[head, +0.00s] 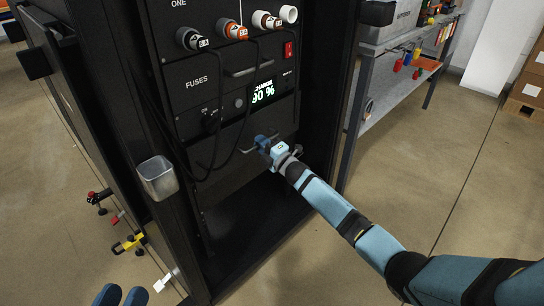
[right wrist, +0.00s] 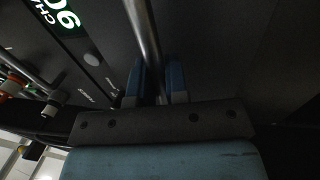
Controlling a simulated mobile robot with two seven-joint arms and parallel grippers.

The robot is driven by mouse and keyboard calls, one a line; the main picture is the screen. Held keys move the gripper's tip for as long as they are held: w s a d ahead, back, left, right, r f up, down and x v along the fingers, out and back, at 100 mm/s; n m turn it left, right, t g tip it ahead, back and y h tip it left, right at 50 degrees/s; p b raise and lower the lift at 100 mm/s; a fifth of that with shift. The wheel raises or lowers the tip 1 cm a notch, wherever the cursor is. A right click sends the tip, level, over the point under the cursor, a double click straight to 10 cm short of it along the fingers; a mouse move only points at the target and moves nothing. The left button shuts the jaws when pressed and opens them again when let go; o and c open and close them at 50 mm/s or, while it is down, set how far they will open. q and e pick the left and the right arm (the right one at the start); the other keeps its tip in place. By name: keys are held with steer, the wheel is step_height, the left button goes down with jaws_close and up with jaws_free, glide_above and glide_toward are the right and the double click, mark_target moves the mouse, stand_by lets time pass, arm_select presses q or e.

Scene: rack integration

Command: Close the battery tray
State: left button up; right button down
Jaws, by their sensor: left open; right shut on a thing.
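The battery tray (head: 222,160) is the dark front low in the black rack, below the panel with the green charge display (head: 263,92). How far it stands out is hard to tell in the dark. My right gripper (head: 267,143) is at the right part of the tray front. In the right wrist view, its blue fingers (right wrist: 156,82) are on both sides of a metal handle bar (right wrist: 146,40), shut on it.
Cables (head: 217,110) hang from plugs on the upper panel (head: 218,30) across the tray front. A small metal bin (head: 157,177) is on the rack's left post. A shelf bench (head: 385,112) stands to the right.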

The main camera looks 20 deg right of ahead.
steer(key=shift+f+b+x, duration=0.1)
steer(key=shift+b+x, duration=0.1)
steer(key=shift+x, duration=0.4)
steer(key=shift+f+b+x, duration=0.15)
steer(key=shift+b+x, duration=0.05)
steer(key=shift+x, duration=0.35)
arm_select(q)
steer(key=shift+d+f+g, duration=0.1)
steer(key=shift+f+g, duration=0.2)
steer(key=shift+f, duration=0.6)
arm_select(e)
steer(key=c, duration=1.1)
jaws_free()
steer(key=shift+c, duration=0.2)
steer(key=shift+s, duration=0.15)
arm_select(q)
step_height(320, 180, up, 6)
steer(key=t+p, duration=0.2)
steer(key=p, duration=0.2)
steer(key=shift+a+t, duration=0.3)
arm_select(e)
steer(key=v, duration=1.3)
steer(key=shift+s+d, duration=0.25)
arm_select(q)
steer(key=shift+s, duration=0.1)
